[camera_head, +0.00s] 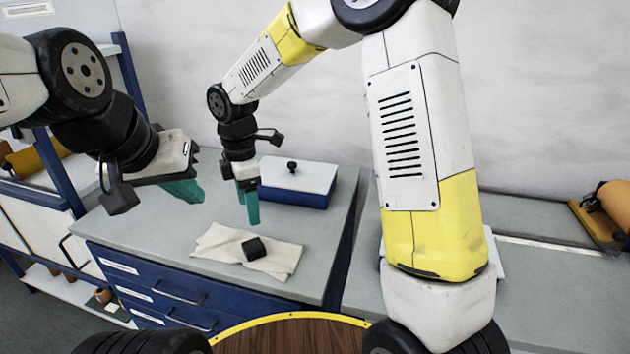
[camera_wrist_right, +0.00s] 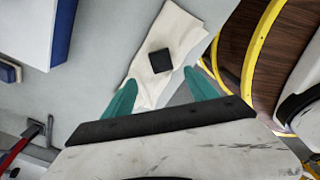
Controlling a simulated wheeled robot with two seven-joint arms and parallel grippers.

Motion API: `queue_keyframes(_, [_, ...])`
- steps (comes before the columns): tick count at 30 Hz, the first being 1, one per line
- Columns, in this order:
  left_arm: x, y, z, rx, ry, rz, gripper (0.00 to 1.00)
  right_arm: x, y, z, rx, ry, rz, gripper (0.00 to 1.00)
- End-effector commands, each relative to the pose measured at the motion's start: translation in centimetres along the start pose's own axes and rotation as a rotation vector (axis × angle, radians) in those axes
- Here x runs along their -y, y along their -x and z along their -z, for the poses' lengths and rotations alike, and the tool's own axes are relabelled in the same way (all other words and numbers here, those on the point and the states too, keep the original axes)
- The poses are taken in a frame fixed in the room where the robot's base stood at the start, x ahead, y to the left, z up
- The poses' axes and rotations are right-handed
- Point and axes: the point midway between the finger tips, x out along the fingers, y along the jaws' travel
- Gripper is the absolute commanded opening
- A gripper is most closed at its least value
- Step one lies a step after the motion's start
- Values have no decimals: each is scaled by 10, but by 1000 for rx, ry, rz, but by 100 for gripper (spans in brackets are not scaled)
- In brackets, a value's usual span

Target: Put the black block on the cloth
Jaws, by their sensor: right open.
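The black block (camera_head: 254,249) rests on the cream cloth (camera_head: 212,243), right of the cloth's middle in the head view. In the right wrist view the block (camera_wrist_right: 161,62) lies on the cloth (camera_wrist_right: 178,28), beyond the fingertips and touched by neither. My right gripper (camera_head: 248,222) points down above the far side of the cloth. Its teal fingers (camera_wrist_right: 168,78) are apart with nothing between them. My left gripper (camera_head: 198,194) hangs above the counter at the left, away from the block. Its teal fingers overlap, so its opening is unclear.
A blue box with a white lid (camera_head: 298,178) stands behind the cloth on the grey counter (camera_head: 145,218). Blue drawers (camera_head: 165,290) are below. An orange roll (camera_head: 612,203) lies on the right counter. The counter left of the cloth is clear.

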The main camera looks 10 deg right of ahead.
Motion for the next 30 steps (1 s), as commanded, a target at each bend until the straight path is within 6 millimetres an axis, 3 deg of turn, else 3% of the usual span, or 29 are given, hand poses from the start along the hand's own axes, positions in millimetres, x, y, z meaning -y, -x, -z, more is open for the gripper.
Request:
queue_keyframes(5, [0,0,0,0,0,0,0,25,48,-42,-13,-275,-83,67])
queue_keyframes(9, [0,0,0,0,0,0,0,64,91,-84,-59,-618,-172,67])
queue_keyframes(15, [0,0,0,0,0,0,0,132,133,-127,-185,-1108,-287,67])
queue_keyframes(22, [0,0,0,0,0,0,0,202,151,-150,-393,-1590,-374,67])
queue_keyframes(25, [0,0,0,0,0,0,0,220,153,-152,-467,-1719,-391,67])
queue_keyframes(30, [0,0,0,0,0,0,0,232,152,-153,-525,-1816,-397,67])
